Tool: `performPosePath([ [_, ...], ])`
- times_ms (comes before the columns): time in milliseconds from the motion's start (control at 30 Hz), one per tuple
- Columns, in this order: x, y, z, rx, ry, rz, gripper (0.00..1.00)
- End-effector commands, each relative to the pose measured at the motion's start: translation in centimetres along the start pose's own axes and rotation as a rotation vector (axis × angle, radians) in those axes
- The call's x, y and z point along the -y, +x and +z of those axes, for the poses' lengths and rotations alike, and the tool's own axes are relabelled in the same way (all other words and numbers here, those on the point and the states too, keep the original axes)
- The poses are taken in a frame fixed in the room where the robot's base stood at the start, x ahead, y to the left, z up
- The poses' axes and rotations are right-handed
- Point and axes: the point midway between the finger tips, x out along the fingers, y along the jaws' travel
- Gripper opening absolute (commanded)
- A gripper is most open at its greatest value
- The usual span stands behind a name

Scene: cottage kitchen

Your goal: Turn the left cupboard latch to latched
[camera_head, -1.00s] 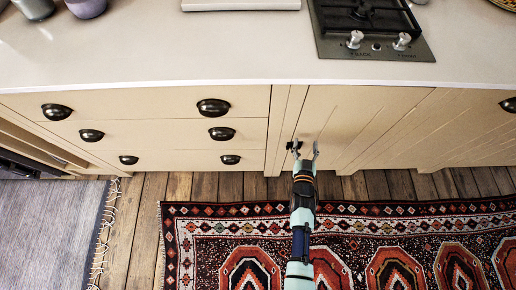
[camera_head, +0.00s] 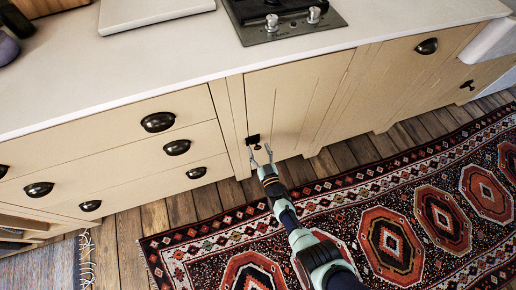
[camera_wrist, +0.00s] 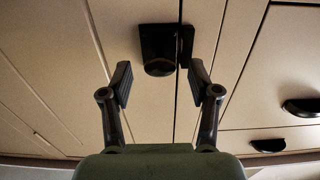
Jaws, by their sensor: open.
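The left cupboard latch (camera_head: 253,140) is a small black fitting at the left edge of the cream cupboard door (camera_head: 290,100), below the hob. In the wrist view the latch (camera_wrist: 158,48) shows as a dark square plate with a rounded knob at its lower end. A narrow black piece (camera_wrist: 186,46) sits right beside it, across the door gap. My gripper (camera_head: 261,154) is open and empty, just in front of the latch. In the wrist view my gripper (camera_wrist: 160,82) has its fingers apart, one either side of the knob's line, with no clear contact.
Drawers with black cup handles (camera_head: 177,147) stand left of the door. A second black latch (camera_head: 467,84) is on a cupboard farther right. The hob (camera_head: 285,18) is on the white counter (camera_head: 170,55) above. A patterned rug (camera_head: 390,215) covers the floor.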

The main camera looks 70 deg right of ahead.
Motion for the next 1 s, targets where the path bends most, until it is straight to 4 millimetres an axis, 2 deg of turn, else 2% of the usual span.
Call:
performPosePath([
  [100,0.0,0.81,0.06,0.0,0.0,0.0,0.61],
  [333,0.01,0.87,-0.05,0.001,0.0,0.0,0.61],
  [700,0.02,0.85,-0.05,0.001,0.0,0.0,0.01],
  [1000,0.04,0.84,-0.04,0.001,-0.037,-0.001,0.01],
])
